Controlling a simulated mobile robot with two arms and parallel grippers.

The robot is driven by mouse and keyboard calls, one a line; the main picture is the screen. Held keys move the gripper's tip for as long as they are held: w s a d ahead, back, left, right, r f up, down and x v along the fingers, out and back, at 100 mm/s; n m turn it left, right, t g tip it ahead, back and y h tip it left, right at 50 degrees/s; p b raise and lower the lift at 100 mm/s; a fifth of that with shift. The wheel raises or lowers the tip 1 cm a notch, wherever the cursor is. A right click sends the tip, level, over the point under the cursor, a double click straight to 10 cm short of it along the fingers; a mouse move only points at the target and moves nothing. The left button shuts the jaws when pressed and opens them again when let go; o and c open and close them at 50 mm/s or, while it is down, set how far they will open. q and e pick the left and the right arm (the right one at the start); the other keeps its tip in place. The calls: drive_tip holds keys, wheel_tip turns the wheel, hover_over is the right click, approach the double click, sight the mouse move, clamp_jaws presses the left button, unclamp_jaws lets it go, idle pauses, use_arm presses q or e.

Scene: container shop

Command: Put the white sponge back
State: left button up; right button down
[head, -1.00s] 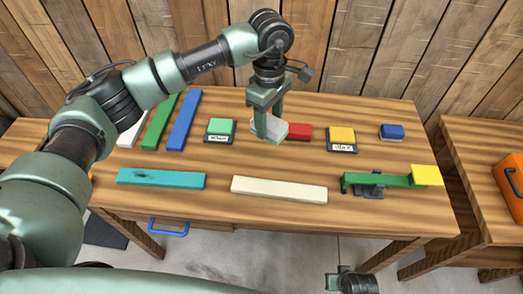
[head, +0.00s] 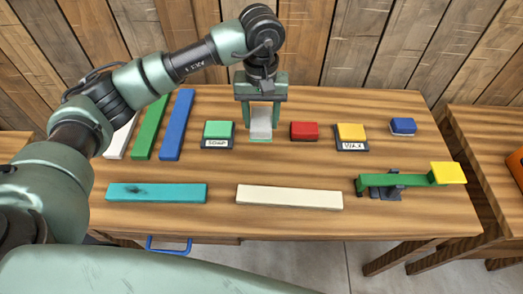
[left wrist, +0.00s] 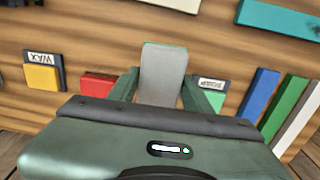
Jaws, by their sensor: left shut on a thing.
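The white sponge (head: 261,120) is a pale grey-white block with a thin green edge. My left gripper (head: 261,132) is shut on it, with one finger on each side, over the back part of the table (head: 225,222). The sponge sits between the green block labelled SOAP (head: 218,130) and the red block (head: 304,131). In the left wrist view the sponge (left wrist: 163,75) stands between the two fingers, its near end hidden by the gripper body. I cannot tell whether it touches the tabletop. My right gripper is out of view.
A yellow block labelled WAX (head: 351,132) and a blue block (head: 403,126) stand to the right. Long white, green and blue bars (head: 177,125) lie at the left. A teal bar (head: 155,193), a cream bar (head: 289,197) and a green beam with a yellow plate (head: 447,173) are in front.

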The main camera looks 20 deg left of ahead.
use_arm(q)
drive_tip(key=p, duration=0.3)
approach(261, 160)
wheel_tip(261, 160, down, 6)
drive_tip(key=shift+s+r, duration=0.1)
drive_tip(key=shift+r, duration=0.15)
drive_tip(key=shift+f, duration=0.25)
drive_tip(key=shift+b, duration=0.3)
drive_tip(key=shift+f, duration=0.2)
drive_tip(key=o, duration=1.2)
drive_tip(key=shift+r, duration=0.1)
